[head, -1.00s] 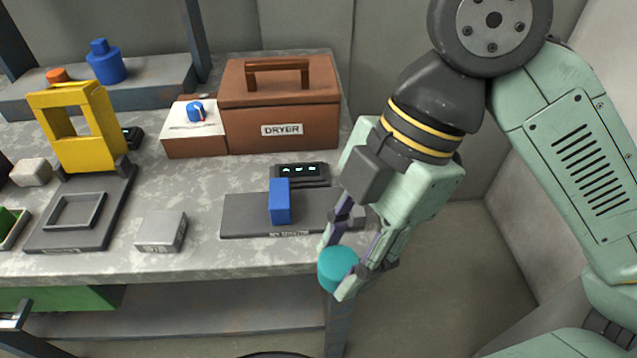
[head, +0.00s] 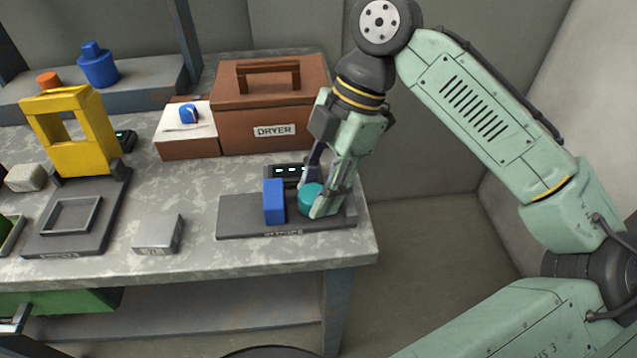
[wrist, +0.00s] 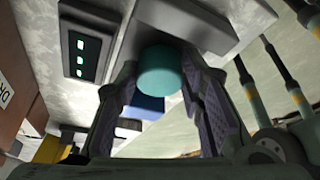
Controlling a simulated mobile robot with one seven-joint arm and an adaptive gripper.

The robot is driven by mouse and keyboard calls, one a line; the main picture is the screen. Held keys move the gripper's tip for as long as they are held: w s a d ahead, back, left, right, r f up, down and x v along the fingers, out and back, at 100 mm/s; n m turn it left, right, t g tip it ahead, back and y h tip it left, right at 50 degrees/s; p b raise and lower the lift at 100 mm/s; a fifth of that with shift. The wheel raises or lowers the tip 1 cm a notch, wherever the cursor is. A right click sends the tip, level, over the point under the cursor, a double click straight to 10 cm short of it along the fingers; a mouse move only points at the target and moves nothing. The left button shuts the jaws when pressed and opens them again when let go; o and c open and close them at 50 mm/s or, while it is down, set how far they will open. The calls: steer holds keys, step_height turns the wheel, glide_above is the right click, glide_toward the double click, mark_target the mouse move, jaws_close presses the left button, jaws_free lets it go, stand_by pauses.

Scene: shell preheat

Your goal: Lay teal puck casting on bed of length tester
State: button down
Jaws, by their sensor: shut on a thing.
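The teal puck casting (head: 311,197) is between the fingers of my gripper (head: 322,200), which is shut on it. The puck also shows in the wrist view (wrist: 160,70), gripped between the two fingers (wrist: 163,90). The length tester has a flat dark grey bed (head: 240,216), a blue upright block (head: 274,201) and a small display (head: 287,171) behind. The puck is over the bed, just right of the blue block. I cannot tell whether its underside touches the bed. In the wrist view the blue block (wrist: 148,106) shows partly behind the puck.
A brown dryer (head: 262,105) stands behind the tester, with a white-topped dial box (head: 186,128) beside it. A grey block (head: 158,233) lies left of the bed. A yellow frame device (head: 72,140) stands further left. The table's right edge is close to the bed.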

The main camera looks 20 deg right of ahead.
steer(key=shift+f, duration=0.2)
steer(key=c, duration=1.3)
jaws_free()
steer(key=shift+c, duration=0.2)
steer(key=p+v, duration=0.1)
steer(key=v, duration=1.1)
steer(key=shift+r, duration=0.2)
